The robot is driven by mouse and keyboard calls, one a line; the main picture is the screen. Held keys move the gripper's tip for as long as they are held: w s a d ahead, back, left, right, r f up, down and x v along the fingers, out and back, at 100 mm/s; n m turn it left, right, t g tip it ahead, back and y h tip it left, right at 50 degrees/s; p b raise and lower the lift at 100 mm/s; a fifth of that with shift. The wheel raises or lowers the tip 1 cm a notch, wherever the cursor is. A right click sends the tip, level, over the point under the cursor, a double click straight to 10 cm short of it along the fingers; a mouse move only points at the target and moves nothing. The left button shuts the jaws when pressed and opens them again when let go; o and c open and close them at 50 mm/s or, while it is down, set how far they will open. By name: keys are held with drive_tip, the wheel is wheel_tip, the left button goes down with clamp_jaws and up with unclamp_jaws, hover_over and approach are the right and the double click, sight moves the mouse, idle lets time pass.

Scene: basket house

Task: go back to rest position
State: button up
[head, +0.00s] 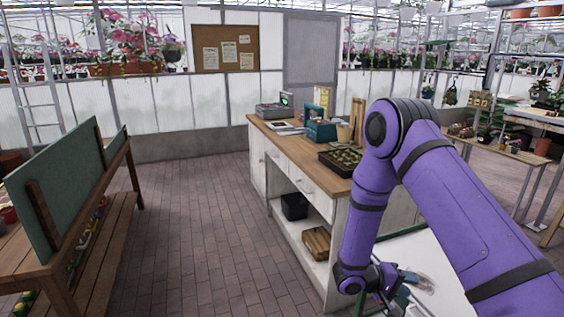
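My purple arm comes in from the right and bends down at the elbow. My gripper (398,293) is low in the head view, near the bottom edge and to the right of the wooden-topped counter (283,150). It is small and partly cut off, so I cannot tell whether its fingers are open or shut. A pale, see-through item (418,281) shows right beside it; I cannot tell whether the two touch. A white surface with a green edge lies behind the gripper.
The counter carries a black seedling tray (329,161), a teal box (320,131) and a grey register (275,111). A bench with a green board (65,190) stands at left. The brick floor (205,220) between them is clear. A plant table (500,150) stands at right.

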drive_tip(key=s+d+r+m+g+y, duration=0.1)
drive_tip(key=s+r+m+g+y, duration=0.3)
drive_tip(key=r, duration=0.9)
drive_tip(key=s+r+n+t+y, duration=0.1)
drive_tip(key=s+r+y, duration=0.3)
drive_tip(key=r, duration=0.9)
drive_tip(key=s+a+r+n+t+y, duration=0.1)
drive_tip(key=s+a+r+t+y, duration=0.1)
drive_tip(key=s+r, duration=0.5)
drive_tip(key=s+a+r+t+y, duration=0.3)
drive_tip(key=s+r, duration=0.4)
drive_tip(key=s, duration=0.4)
drive_tip(key=shift+s+a+r+n+t+y, duration=0.2)
drive_tip(key=shift+r+n+t+y, duration=0.2)
drive_tip(key=shift+t+y, duration=0.7)
drive_tip(key=shift+f, duration=0.1)
